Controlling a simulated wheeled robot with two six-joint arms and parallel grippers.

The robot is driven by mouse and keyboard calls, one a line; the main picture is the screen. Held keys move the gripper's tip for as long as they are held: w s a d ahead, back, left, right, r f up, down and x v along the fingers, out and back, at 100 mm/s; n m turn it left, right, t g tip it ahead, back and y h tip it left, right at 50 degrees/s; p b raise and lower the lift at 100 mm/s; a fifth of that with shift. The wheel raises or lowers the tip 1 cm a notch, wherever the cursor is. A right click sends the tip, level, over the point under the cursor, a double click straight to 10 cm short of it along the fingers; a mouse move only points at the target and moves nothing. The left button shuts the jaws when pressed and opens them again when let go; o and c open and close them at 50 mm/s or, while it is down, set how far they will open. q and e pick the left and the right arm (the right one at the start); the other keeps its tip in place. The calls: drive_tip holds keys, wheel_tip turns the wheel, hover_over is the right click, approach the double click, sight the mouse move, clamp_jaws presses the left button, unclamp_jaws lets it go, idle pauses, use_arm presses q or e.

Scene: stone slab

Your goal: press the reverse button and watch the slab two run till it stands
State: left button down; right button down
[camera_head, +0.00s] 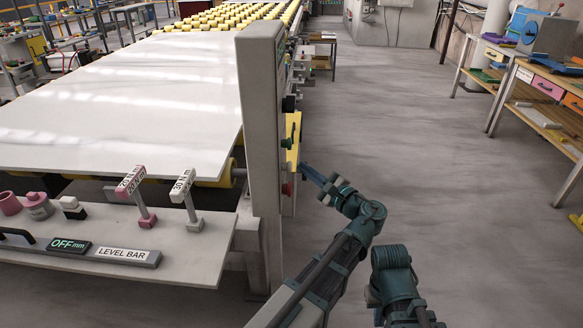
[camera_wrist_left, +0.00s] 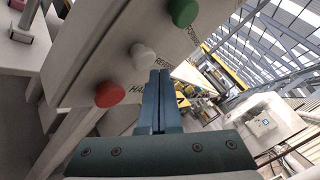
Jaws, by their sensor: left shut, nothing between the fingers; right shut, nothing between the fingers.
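The large pale slab (camera_head: 130,95) lies flat on the yellow rollers at left in the head view; I cannot read a number on it. The control post (camera_head: 262,110) stands at its near right corner. In the left wrist view its face carries a green button (camera_wrist_left: 182,12), a white button (camera_wrist_left: 143,55) and a red button (camera_wrist_left: 108,94). Partly hidden lettering beside the white one looks like REVERSE. My left gripper (camera_head: 306,169) is shut and empty, beside the post; its fingertips (camera_wrist_left: 160,72) appear just right of the white button. Contact is unclear. My right gripper's fingers are not visible.
A shelf with a LEVEL BAR block (camera_head: 127,256), an OFF mm display (camera_head: 70,247) and small upright signs is at front left. Workbenches (camera_head: 540,110) stand at right. The grey floor (camera_head: 400,130) between is open.

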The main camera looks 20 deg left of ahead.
use_arm(q)
drive_tip(key=shift+a, duration=0.1)
idle(0.7)
drive_tip(key=shift+s+a, duration=0.15)
drive_tip(key=shift+a, duration=0.15)
